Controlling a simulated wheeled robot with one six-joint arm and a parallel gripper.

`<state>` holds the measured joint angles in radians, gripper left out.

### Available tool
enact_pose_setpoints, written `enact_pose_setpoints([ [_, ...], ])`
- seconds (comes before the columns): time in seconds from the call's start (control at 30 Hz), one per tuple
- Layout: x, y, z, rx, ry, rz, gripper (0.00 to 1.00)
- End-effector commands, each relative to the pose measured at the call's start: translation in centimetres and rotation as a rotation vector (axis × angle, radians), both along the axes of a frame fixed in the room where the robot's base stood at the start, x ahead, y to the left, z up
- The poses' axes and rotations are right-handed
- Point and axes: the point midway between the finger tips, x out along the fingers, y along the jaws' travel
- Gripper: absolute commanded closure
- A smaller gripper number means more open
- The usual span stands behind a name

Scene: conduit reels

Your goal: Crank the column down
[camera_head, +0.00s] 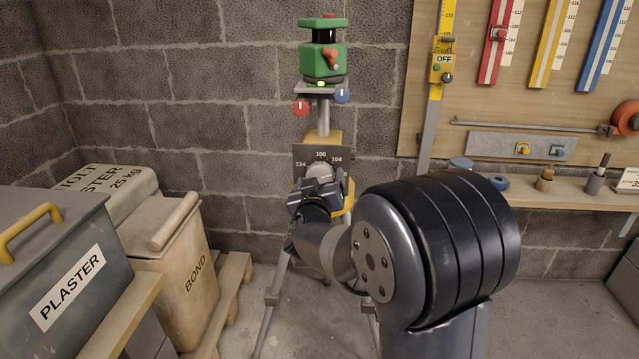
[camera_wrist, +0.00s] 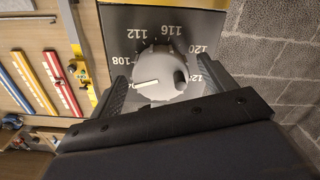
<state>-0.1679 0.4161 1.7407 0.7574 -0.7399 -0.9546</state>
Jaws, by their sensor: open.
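The tripod column (camera_head: 323,117) stands against the block wall with a green instrument (camera_head: 323,62) on top. A dark dial plate with white numbers is on the column (camera_head: 301,154); it also shows in the wrist view (camera_wrist: 203,22). At its middle is a round grey crank knob (camera_wrist: 156,66), also seen in the head view (camera_head: 320,169). It bears a white mark pointing left and a dark peg at right. My gripper (camera_head: 318,189) is open at the knob, its fingers on either side in the wrist view (camera_wrist: 163,82). I cannot tell whether they touch it.
A grey PLASTER bin (camera_head: 70,290) and tan BOND bin (camera_head: 190,285) stand left on pallets. A shelf (camera_head: 570,194) with small parts and a tool board (camera_head: 560,105) with coloured scales are at right. A yellow-headed staff (camera_head: 431,125) stands between column and board.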

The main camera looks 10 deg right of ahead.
Motion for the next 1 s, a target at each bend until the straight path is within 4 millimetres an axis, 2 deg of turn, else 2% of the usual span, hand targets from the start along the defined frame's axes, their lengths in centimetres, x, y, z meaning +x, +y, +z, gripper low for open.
enact_pose_setpoints([
  [0.1, -0.02, 0.0, 0.0, 0.0, 0.0, 0.0, 0.23],
  [0.63, -0.04, 0.0, -0.01, 0.0, 0.0, 0.0, 0.66],
  [1.0, -0.05, -0.03, 0.3, -0.065, 0.023, -0.001, 0.66],
])
